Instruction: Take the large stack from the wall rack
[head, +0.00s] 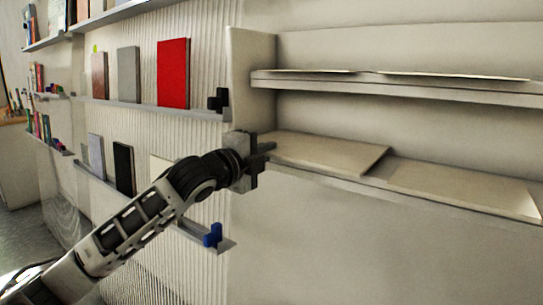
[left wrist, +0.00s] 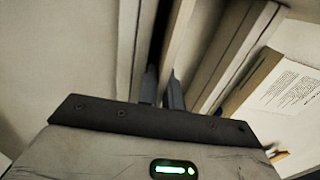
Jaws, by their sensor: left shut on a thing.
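The wall rack (head: 350,177) is a pale unit on the right of the head view with two shelves. A wide, flat beige stack (head: 330,153) lies on the left of its lower shelf. My left gripper (head: 268,153) is at the left end of this stack, its fingers at the stack's edge. In the left wrist view its two fingers (left wrist: 162,90) are close together on a thin pale edge, which I take to be the large stack (left wrist: 180,40). The exact contact is partly hidden. My right gripper is not in view.
Another flat stack (head: 465,190) lies to the right on the lower shelf. Thin flat sheets (head: 455,76) lie on the upper shelf. Left of the rack, narrow ledges hold a red book (head: 173,73), a black book (head: 123,168) and small blue (head: 213,236) and black blocks.

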